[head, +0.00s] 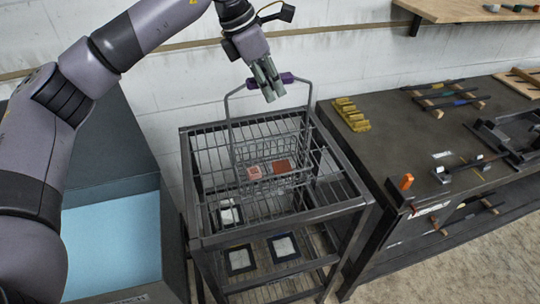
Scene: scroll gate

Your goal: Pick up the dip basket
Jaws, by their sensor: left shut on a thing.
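The dip basket (268,154) is a grey wire basket with a tall hoop handle and a purple grip (287,78) at its top. Two small reddish pieces lie inside it. My left gripper (270,88) reaches down from above and is shut on the handle's purple grip, partly covering it. The basket appears over the top of a dark metal rack (196,219); I cannot tell whether it touches the rack. My right gripper is not in view.
A tank with light blue liquid (112,240) stands left of the rack. A dark workbench (395,135) on the right holds gold blocks (350,114), tools and an orange-topped item (406,181). Framed pieces (240,259) lie on the rack's lower level. A wooden shelf (455,10) is at upper right.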

